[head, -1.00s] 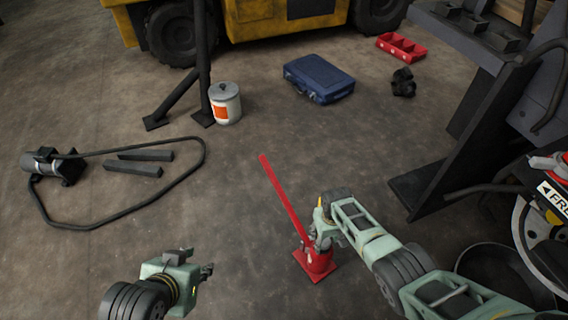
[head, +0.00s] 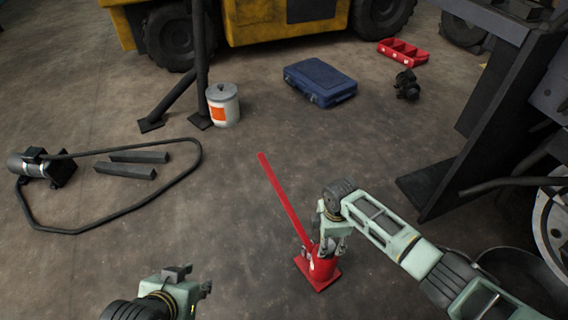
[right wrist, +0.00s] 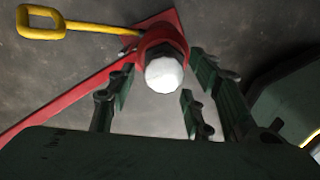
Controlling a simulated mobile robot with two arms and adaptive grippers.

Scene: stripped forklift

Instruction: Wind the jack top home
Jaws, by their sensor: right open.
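The red bottle jack (head: 319,271) stands upright on its square base on the floor, with its long red handle (head: 283,200) slanting up to the left. In the right wrist view its pale, rounded top (right wrist: 164,75) sits above a dark collar in the red body (right wrist: 160,42). My right gripper (head: 333,240) is over the jack, pointing down. Its fingers (right wrist: 158,100) are spread to either side of the jack top in the picture, with gaps showing and nothing gripped. My left gripper (head: 197,280) is low at the left, empty, fingers apart, away from the jack.
A yellow loop handle (right wrist: 70,24) shows beside the jack in the wrist view. A blue case (head: 320,82), a white can (head: 223,105) and a red tray (head: 402,51) lie farther back. A cabled pump (head: 40,167) is left; dark forklift framework (head: 470,140) rises right.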

